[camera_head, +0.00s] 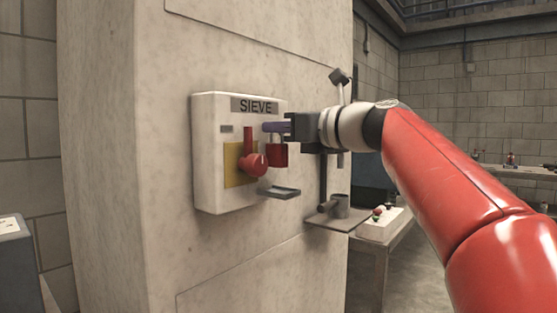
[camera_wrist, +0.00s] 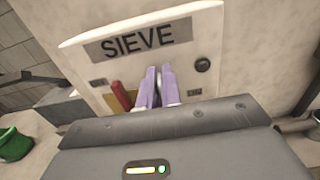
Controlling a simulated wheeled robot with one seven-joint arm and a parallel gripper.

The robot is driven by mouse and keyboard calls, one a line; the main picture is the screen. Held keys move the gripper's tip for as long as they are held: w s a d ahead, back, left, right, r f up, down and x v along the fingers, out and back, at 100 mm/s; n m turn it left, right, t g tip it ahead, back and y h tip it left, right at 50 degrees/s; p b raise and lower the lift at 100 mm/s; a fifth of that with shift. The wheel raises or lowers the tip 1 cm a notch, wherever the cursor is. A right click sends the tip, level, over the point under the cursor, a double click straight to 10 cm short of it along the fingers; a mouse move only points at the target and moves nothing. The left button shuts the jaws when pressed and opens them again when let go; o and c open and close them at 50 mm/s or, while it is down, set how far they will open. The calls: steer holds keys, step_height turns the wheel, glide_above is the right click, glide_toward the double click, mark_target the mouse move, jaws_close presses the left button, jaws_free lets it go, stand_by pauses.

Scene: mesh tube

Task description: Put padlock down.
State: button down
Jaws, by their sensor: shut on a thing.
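The red padlock (camera_head: 278,155) hangs just below the purple fingers of my gripper (camera_head: 270,127), in front of the right part of the white SIEVE switch box (camera_head: 210,150). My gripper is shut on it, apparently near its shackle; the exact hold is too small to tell. In the wrist view the fingers of my gripper (camera_wrist: 155,88) are close together, and the padlock is hidden. The red switch handle (camera_head: 254,163), on a yellow plate, is just left of the padlock. A small dark shelf (camera_head: 279,192) juts out below the padlock, with a gap between them.
The box is mounted on a broad pale pillar (camera_head: 110,150). A dark stand with a plate (camera_head: 335,222) is to the right, beside a bench holding a white control box (camera_head: 382,222). A green bucket (camera_wrist: 14,144) shows at the left of the wrist view.

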mark_target(287, 154)
steer(key=shift+w+f, duration=0.2)
steer(key=shift+f, duration=0.15)
step_height(287, 154, down, 4)
steer(key=b, duration=0.5)
steer(key=shift+f, duration=0.15)
steer(key=c, duration=1.6)
jaws_free()
